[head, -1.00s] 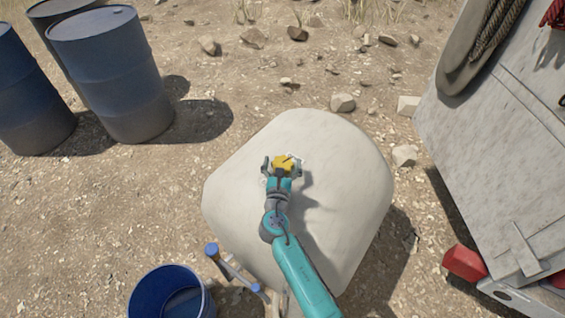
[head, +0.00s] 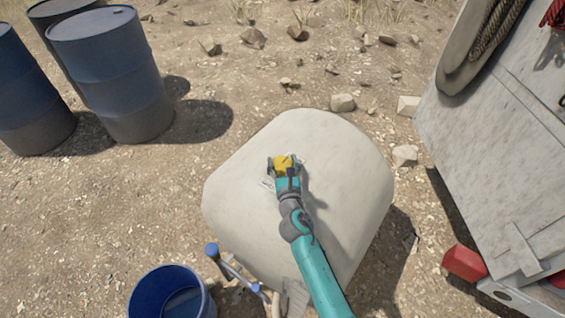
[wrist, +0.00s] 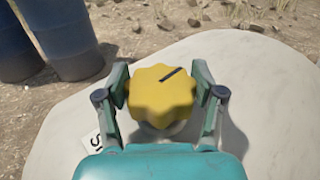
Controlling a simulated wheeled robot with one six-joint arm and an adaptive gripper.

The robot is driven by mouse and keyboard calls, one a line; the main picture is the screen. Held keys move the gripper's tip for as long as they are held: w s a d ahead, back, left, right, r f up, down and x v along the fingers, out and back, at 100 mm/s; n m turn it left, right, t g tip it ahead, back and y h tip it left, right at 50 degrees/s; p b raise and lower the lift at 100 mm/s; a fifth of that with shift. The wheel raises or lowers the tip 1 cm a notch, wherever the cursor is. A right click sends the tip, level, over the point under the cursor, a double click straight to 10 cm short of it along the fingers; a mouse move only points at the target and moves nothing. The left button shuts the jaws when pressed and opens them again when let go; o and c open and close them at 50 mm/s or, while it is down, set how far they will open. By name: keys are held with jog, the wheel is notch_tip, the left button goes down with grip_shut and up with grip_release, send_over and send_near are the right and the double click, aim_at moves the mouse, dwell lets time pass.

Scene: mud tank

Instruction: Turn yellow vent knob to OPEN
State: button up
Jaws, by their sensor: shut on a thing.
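The yellow vent knob (head: 283,162) sits on top of the pale rounded tank (head: 340,165). In the wrist view the knob (wrist: 160,94) has a scalloped edge and a dark pointer line aimed up and to the right. My gripper (head: 284,167) is around the knob, with one finger at its left side and one at its right. In the wrist view my gripper (wrist: 163,92) is shut on it. A white label (wrist: 93,146) with dark letters shows partly at the lower left of the knob; the rest is hidden behind my gripper.
Blue drums (head: 112,80) stand at the upper left. A blue bucket (head: 170,293) and a pipe with blue ends (head: 232,266) are at the tank's front left. A grey panel (head: 510,150) with a red block (head: 464,262) stands at the right. Rocks lie behind the tank.

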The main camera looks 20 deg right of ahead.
dwell(0.3)
jog(key=o, duration=1.1)
jog(key=shift+o, duration=0.2)
jog(key=s, duration=0.4)
jog(key=s+a, duration=0.1)
jog(key=s, duration=0.7)
jog(key=shift+a, duration=0.35)
